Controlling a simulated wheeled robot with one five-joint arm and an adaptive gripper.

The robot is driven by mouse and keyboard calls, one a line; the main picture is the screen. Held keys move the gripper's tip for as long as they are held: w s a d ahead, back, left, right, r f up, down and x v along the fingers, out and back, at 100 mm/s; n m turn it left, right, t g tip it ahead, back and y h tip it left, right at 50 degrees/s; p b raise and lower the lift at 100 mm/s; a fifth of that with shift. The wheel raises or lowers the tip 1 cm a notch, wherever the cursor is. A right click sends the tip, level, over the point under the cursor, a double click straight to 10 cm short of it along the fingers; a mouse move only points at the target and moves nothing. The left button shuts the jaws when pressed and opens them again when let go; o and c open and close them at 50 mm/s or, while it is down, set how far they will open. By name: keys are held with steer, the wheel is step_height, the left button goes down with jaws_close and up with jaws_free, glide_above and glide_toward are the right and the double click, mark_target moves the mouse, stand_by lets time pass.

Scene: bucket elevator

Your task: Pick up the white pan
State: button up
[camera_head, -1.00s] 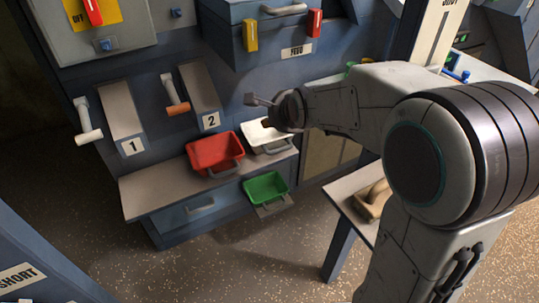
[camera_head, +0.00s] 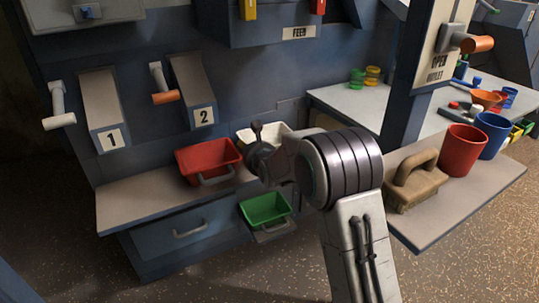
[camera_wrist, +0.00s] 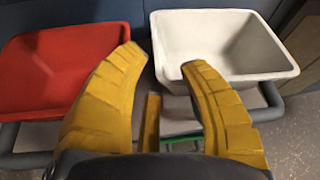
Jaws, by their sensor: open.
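The white pan (camera_wrist: 230,38) is an open rectangular tub at the upper right of the wrist view, with a grey bar handle at its near side. In the head view the white pan (camera_head: 262,132) is on the shelf, mostly hidden behind my arm. My gripper (camera_wrist: 165,52) has two yellow ridged fingers spread apart with nothing between them. Its right fingertip overlaps the pan's near left corner in the wrist view; I cannot tell whether it touches. The left fingertip is near the red pan's right edge.
A red pan (camera_head: 209,158) stands left of the white one on the shelf (camera_head: 135,200). A green pan (camera_head: 265,209) is lower, in front. A side table (camera_head: 440,220) at right holds a brush (camera_head: 415,182), a red cup (camera_head: 461,150) and a blue cup (camera_head: 489,134).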

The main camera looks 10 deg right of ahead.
steer(key=shift+w+a+f+b, duration=0.1)
steer(key=shift+w+f+b, duration=0.2)
steer(key=shift+w+b, duration=0.25)
steer(key=b+x, duration=0.3)
steer(key=b, duration=0.2)
steer(key=shift+f, duration=0.3)
steer(key=shift+w+a+f+b, duration=0.1)
steer(key=shift+w+b, duration=0.4)
steer(key=shift+b, duration=0.2)
steer(key=shift+w+a+f+b, duration=0.1)
steer(key=shift+w+b, duration=0.4)
steer(key=shift+b, duration=0.15)
steer(key=shift+r, duration=0.1)
jaws_close()
